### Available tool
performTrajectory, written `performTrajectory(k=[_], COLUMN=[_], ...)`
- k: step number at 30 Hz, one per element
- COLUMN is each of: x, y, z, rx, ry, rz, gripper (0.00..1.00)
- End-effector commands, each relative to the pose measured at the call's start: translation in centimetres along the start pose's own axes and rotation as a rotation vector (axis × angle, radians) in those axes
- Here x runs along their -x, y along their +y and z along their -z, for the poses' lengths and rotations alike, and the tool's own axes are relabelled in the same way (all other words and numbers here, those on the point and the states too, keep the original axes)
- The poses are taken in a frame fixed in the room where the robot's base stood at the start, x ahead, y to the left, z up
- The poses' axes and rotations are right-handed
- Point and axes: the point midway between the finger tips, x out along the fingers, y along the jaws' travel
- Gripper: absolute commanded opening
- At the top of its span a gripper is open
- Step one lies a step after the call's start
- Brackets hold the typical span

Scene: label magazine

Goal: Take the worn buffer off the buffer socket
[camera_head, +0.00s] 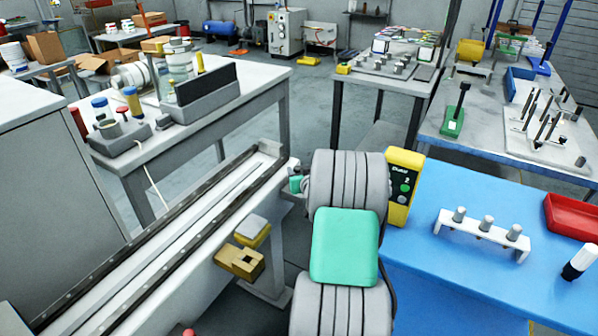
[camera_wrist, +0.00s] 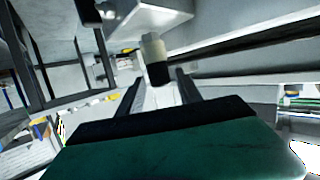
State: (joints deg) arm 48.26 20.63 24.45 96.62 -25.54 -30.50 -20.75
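In the wrist view, my gripper (camera_wrist: 159,87) has its two dark fingers apart. A short cylinder that looks like the worn buffer (camera_wrist: 153,57) is ahead, with a pale beige body and a dark end toward me. The dark end lies between the fingertips in the picture; I see no contact, and the depth is unclear. Its far end meets a pale grey block (camera_wrist: 150,15), perhaps the buffer socket; the joint is not clear. In the head view, my arm hides most of my gripper, near the end of the long rail (camera_head: 160,235); the buffer is not clearly visible there.
A yellow notched block (camera_head: 240,262) sits on the rail's right side. The blue table (camera_head: 450,275) holds a white rack (camera_head: 482,238), a red tray (camera_head: 572,217) and a black-and-white cylinder (camera_head: 579,263).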

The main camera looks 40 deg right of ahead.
Motion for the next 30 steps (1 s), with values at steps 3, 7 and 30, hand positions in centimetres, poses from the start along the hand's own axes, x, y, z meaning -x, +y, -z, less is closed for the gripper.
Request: performTrajectory(k=[3, 7, 30], x=[0.0, 0.0, 0.3], y=[0.0, 0.0, 0.0], z=[0.0, 0.0, 1.1], rx=[0.000, 0.000, 0.000], ry=[0.000, 0.000, 0.000], rz=[0.000, 0.000, 0.000], gripper=[0.31, 0.21, 0.00])
